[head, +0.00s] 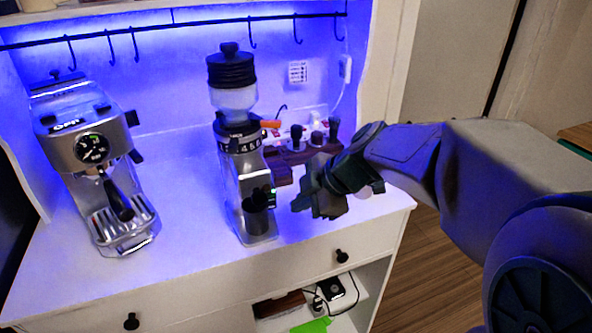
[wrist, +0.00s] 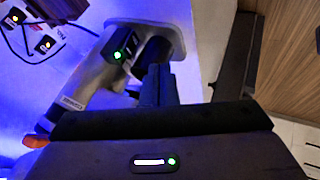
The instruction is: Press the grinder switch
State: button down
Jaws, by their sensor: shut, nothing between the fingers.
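The coffee grinder (head: 238,165) stands upright on the white cabinet top, with a dark hopper lid and a silver body. Small green lights mark the grinder switch (head: 272,197) on its right side, low on the body. In the wrist view the grinder (wrist: 92,84) lies at upper left of centre, and a round green-lit switch (wrist: 118,55) shows on it. My gripper (head: 303,205) is shut and empty, just right of the grinder's lower body. In the wrist view its closed fingers (wrist: 158,74) are close to the switch, below and right of it. I cannot tell whether they touch the grinder.
A silver espresso machine (head: 90,150) stands at the left. A wooden holder (head: 298,157) with small tools stands behind my gripper. A power strip (wrist: 40,38) with lit switches shows in the wrist view. The cabinet top between machine and grinder is clear.

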aim_at(272, 203)
jog(key=x, duration=0.5)
jog(key=shift+w+a+f, duration=0.1)
jog(key=shift+a+f, duration=0.1)
jog(key=shift+f, duration=0.15)
jog(key=w, duration=0.1)
jog(key=w+p, duration=0.1)
jog(key=p, duration=0.1)
jog(key=shift+w+a+r, duration=0.3)
jog(key=shift+w+a, duration=0.25)
jog(key=shift+w, duration=0.45)
